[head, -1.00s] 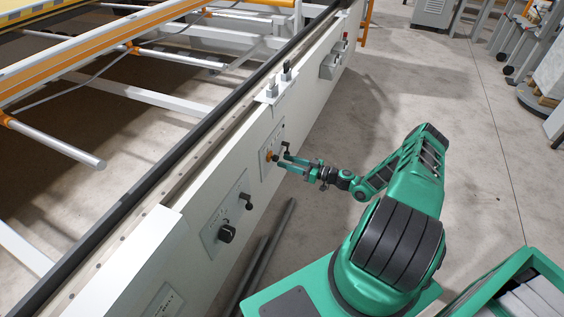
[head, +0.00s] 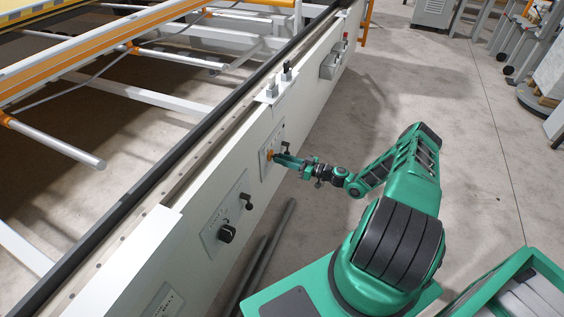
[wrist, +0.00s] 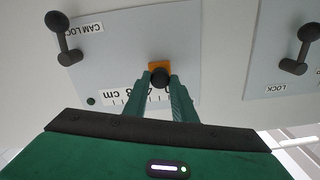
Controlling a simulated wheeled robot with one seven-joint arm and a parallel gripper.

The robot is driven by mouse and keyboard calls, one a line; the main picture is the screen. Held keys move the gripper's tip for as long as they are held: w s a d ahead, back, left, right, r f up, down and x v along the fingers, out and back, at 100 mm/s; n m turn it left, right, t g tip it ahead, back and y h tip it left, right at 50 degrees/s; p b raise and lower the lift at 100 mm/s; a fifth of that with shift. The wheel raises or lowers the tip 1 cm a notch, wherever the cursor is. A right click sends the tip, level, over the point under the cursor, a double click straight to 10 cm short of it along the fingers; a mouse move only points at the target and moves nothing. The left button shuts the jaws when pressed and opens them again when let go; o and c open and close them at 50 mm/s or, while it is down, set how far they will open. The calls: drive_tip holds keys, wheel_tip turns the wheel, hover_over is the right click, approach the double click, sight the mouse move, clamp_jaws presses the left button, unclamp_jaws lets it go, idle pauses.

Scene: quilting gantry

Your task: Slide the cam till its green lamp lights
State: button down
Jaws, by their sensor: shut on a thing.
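The cam is a small orange block (wrist: 155,65) with a round black knob (wrist: 160,77), beside a cm scale (wrist: 122,97) on a pale plate (wrist: 115,45). My gripper (wrist: 160,84) is shut on the black knob, with one green finger on each side. In the head view the orange cam (head: 269,155) shows at the tip of my gripper (head: 277,159). A small dark green lamp (wrist: 91,101) sits by the scale's left end in the wrist view and looks unlit. The fingers hide part of the scale.
A black cam lock lever (wrist: 66,40) stands out from the same plate. A second plate with a lever (wrist: 300,52) marked LOCK is at the right. In the head view, dark bars (head: 268,245) lie on the floor below the beam.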

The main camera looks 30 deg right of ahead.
drive_tip(key=shift+w+d, duration=0.2)
drive_tip(key=shift+d, duration=0.1)
drive_tip(key=c, duration=1.5)
unclamp_jaws()
drive_tip(key=shift+o, duration=0.2)
drive_tip(key=v, duration=1)
drive_tip(key=shift+s+d, duration=0.25)
drive_tip(key=shift+d, duration=0.05)
